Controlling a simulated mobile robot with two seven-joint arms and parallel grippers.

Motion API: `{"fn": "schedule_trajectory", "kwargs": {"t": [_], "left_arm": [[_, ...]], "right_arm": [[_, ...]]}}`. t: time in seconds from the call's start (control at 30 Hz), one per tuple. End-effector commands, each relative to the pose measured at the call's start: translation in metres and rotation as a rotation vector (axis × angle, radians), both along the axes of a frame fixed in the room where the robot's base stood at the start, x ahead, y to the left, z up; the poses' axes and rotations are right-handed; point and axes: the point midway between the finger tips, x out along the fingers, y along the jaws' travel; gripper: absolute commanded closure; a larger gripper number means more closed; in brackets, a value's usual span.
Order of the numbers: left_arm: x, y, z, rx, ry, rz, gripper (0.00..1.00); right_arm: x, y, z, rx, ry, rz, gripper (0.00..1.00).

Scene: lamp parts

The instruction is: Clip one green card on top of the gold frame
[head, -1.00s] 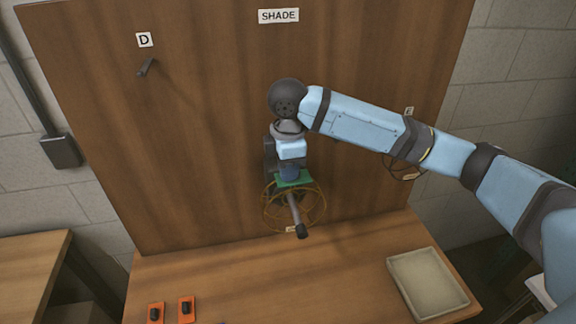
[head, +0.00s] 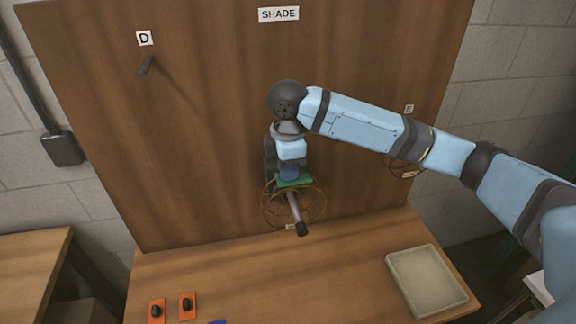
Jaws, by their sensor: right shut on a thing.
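The gold frame (head: 325,207) is a round wire hoop with spokes, on a dark-tipped peg (head: 295,205) that sticks out from the board. My right gripper (head: 290,176) points down at the top of this frame and is shut on a green card (head: 296,183). The card lies at the frame's upper rim. Whether it is clipped on the rim or only touching it, I cannot tell. The fingertips are largely hidden behind the wrist and card. My left gripper is out of view.
Two orange cards (head: 157,318) with black clips lie at the table's front left. A blue edge (head: 217,322) shows at the bottom. A pale tray (head: 428,282) stands at the right. Another wire frame (head: 400,169) hangs under label E, partly behind my arm. Peg D (head: 146,65) is empty.

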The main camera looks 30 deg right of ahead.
Motion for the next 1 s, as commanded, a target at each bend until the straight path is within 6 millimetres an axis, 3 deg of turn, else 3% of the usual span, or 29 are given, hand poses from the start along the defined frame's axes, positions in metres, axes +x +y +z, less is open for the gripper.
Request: {"fn": "schedule_trajectory", "kwargs": {"t": [0.3, 0.33, 0.43, 0.47, 0.8, 1.0], "left_arm": [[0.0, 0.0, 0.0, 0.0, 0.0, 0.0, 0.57], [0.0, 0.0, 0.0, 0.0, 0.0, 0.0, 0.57], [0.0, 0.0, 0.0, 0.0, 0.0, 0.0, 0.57], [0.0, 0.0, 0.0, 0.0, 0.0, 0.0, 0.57], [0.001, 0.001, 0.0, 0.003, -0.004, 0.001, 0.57], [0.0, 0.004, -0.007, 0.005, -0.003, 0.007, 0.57]], "right_arm": [[0.001, 0.0, 0.004, 0.001, -0.007, -0.001, 1.0], [0.001, 0.0, 0.004, 0.001, -0.007, -0.001, 0.8], [0.001, 0.0, 0.003, 0.002, -0.006, -0.001, 0.57], [0.001, 0.0, 0.003, 0.002, -0.006, -0.001, 0.54], [0.001, 0.0, 0.002, 0.001, -0.003, -0.001, 0.54], [0.001, 0.0, 0.034, 0.002, -0.008, 0.0, 0.54]]}}
